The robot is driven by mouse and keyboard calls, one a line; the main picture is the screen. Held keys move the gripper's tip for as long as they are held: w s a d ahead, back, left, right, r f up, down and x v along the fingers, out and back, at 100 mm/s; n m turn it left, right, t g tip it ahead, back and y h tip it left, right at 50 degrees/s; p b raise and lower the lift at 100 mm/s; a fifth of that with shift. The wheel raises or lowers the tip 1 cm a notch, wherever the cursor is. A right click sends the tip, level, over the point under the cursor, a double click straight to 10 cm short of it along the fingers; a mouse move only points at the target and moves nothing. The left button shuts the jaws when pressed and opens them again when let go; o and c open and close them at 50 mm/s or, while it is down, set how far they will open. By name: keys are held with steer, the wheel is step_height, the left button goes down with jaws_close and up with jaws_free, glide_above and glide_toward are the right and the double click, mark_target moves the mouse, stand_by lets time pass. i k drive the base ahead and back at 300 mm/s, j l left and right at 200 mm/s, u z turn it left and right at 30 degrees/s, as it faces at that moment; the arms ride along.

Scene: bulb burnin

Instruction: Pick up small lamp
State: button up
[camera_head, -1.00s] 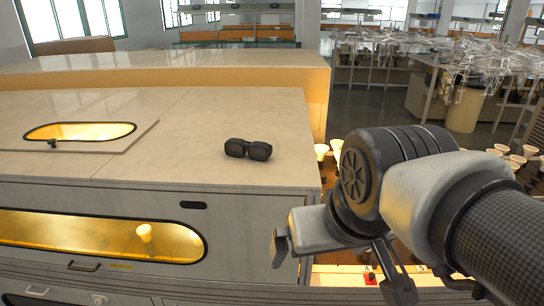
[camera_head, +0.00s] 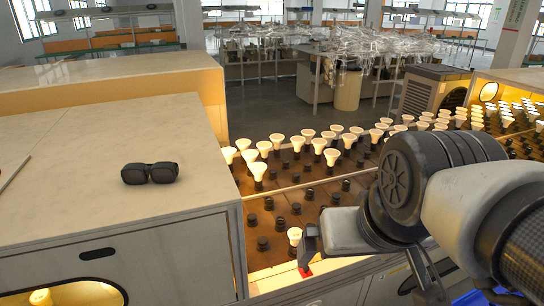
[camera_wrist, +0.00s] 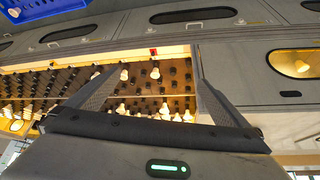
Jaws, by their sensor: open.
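A small lamp (camera_head: 294,236) with a pale, lit head stands alone near the front edge of the lamp bed (camera_head: 262,284), left of my gripper. My gripper (camera_head: 366,268) is open and empty, apart from the lamps and near the bed's front edge. In the wrist view its two dark fingers (camera_wrist: 152,92) are spread wide. Small lamps (camera_wrist: 155,73) show between and beyond them there.
Many lit lamps (camera_head: 257,170) and dark empty sockets (camera_head: 263,243) fill the bed. A pale-topped cabinet (camera_head: 80,220) bearing black goggles (camera_head: 150,173) stands left. A blue crate (camera_wrist: 66,27) shows in the wrist view. A red mark (camera_head: 304,271) sits on the bed's edge.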

mark_target(295, 233)
steer(key=z, duration=1.55)
steer(key=u, duration=1.5)
steer(key=i+l+u, duration=0.15)
steer(key=i+u, duration=0.15)
steer(key=i+l+u, duration=0.3)
steer(key=i+j, duration=0.05)
